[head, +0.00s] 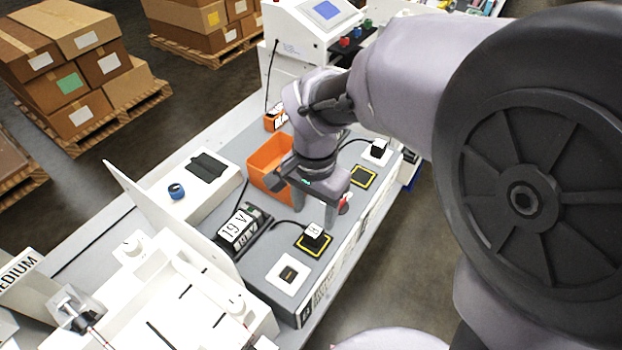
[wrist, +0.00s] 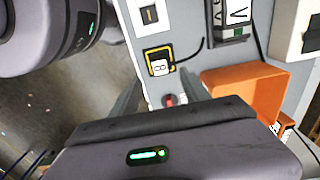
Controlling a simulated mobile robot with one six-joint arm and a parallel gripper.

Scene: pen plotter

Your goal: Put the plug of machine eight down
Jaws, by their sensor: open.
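The plug of machine eight (head: 314,234) is a white-topped black block, sitting on a yellow-edged black pad (head: 301,247) at the near end of the grey bench. In the wrist view the plug (wrist: 160,67) shows its 8, and a black cable leaves its side. My gripper (head: 318,209) is open and empty, apart from the plug and just beyond it. In the wrist view the fingers of my gripper (wrist: 162,92) stand apart, with a red switch (wrist: 169,101) between them. A white socket plate (head: 288,273) in front of the pad has no plug in it.
A black 19 V adapter (head: 242,231) lies left of the plug. An orange bin (head: 265,166) stands behind my gripper. Another plug (head: 379,148) sits on a white plate farther back, near an empty yellow-edged pad (head: 363,178). A white upright panel (head: 165,215) borders the left.

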